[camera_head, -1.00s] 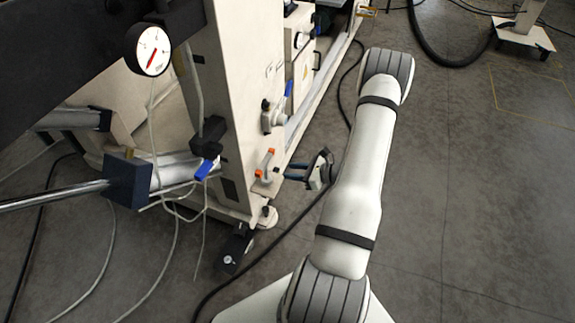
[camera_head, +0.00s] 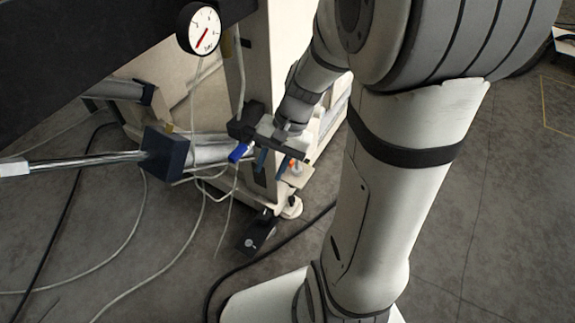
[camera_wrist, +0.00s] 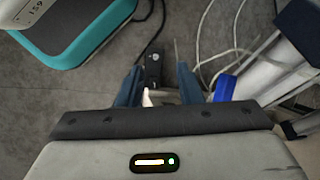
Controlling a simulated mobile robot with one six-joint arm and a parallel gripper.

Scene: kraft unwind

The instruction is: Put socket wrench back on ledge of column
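I cannot make out the socket wrench in either view. The beige column (camera_head: 258,60) stands left of my arm in the head view. A small beige ledge (camera_head: 300,177) juts from its lower part, with an orange-ended item on it partly hidden by my gripper. My gripper (camera_head: 271,168) is beside the column, pointing down, near the ledge and the blue-handled valve. In the wrist view its blue fingers (camera_wrist: 158,92) are apart, with a pale piece partly visible between them. I see nothing clamped in them.
A blue valve handle (camera_head: 239,152) is close left of my gripper; it also shows in the wrist view (camera_wrist: 225,88). A pressure gauge (camera_head: 200,28) hangs above. A black foot block (camera_head: 258,232), hoses and a cable lie low down. A teal-edged grey object (camera_wrist: 75,35) fills the wrist view's upper left.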

